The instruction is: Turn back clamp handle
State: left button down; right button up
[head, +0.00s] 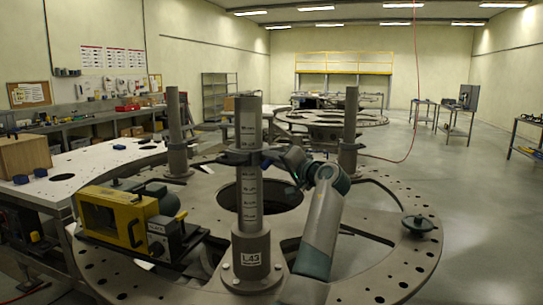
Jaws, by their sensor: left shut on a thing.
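A tall grey post (249,195) with marks along it stands upright in the front middle on the turret plate (408,262). My left gripper (270,158) is at the right side of this collar, at the end of my grey and green arm. It is shut on what appears to be the clamp's handle, which is mostly hidden by the fingers. Two other posts with collars stand behind, one at the left (177,130) and one at the right (350,125). My right gripper is not in view.
A yellow-framed device (112,218) stands on the plate's left side, close to the front post. A dark round knob (417,224) sits on the plate's right rim. A white table (95,165) is at the left. Open floor lies to the right.

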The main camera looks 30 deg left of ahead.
pick_arm(q)
jog(key=m+p, duration=0.1)
jog(key=m, duration=0.2)
jog(key=shift+w+m+p, duration=0.1)
jog(key=shift+m+p, duration=0.3)
jog(key=shift+f+m+p, duration=0.2)
jog(key=shift+m+p, duration=0.25)
jog(key=shift+m, duration=0.35)
jog(key=shift+f+m+p, duration=0.15)
jog(key=shift+m+p, duration=0.3)
jog(key=shift+m, duration=0.35)
jog(key=c, duration=1.7)
grip_release()
jog(key=shift+w+d, duration=0.1)
jog(key=shift+d+f, duration=0.1)
jog(key=shift+d, duration=0.05)
jog(key=shift+d+b, duration=0.2)
jog(key=shift+b, duration=0.1)
jog(key=shift+b+v, duration=3.2)
jog(key=shift+v, duration=5.15)
